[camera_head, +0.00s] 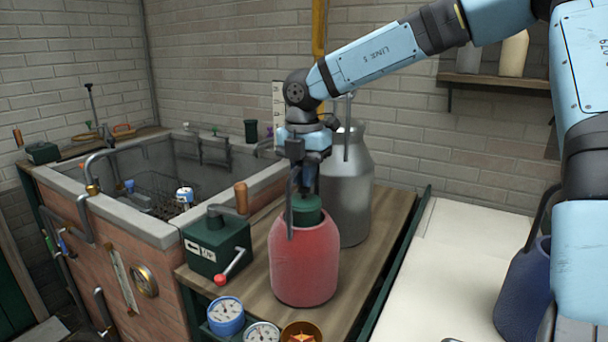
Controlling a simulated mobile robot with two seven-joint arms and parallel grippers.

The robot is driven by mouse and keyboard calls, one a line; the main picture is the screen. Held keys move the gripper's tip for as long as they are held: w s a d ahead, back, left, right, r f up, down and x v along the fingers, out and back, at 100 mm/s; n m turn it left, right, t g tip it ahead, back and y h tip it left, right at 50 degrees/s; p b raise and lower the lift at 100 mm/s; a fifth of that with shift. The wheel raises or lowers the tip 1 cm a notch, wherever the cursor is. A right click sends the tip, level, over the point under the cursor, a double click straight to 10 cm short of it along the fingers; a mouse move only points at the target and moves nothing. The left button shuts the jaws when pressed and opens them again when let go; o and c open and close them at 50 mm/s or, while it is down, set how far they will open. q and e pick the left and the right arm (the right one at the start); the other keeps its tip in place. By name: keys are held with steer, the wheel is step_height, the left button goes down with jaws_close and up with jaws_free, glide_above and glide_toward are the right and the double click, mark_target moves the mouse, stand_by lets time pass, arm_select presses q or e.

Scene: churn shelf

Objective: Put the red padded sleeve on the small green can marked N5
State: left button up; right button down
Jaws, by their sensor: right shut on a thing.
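The red padded sleeve (305,262) is upright above the front of the wooden bench, around a green can (305,210) whose top shows through the sleeve's opening. The rest of the can is hidden, and I cannot read an N5 mark. My right gripper (304,188) points down directly over the can top and is shut on the sleeve's dark loop handle, which runs down the left side. I cannot tell whether the sleeve's base touches the bench. My left gripper is not in view.
A grey metal churn (348,190) stands close behind the sleeve. A dark green box (216,245) with a red-knobbed lever is to its left. Gauges (226,316) are at the bench front. A blue sleeve (522,292) stands on the white surface (440,260) at right. A sink (165,232) is left.

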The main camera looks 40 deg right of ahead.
steer(key=shift+f, duration=0.15)
stand_by(0.4)
steer(key=c, duration=1.1)
jaws_free()
step_height(320, 180, up, 14)
steer(key=p, duration=0.2)
steer(key=shift+f, duration=0.1)
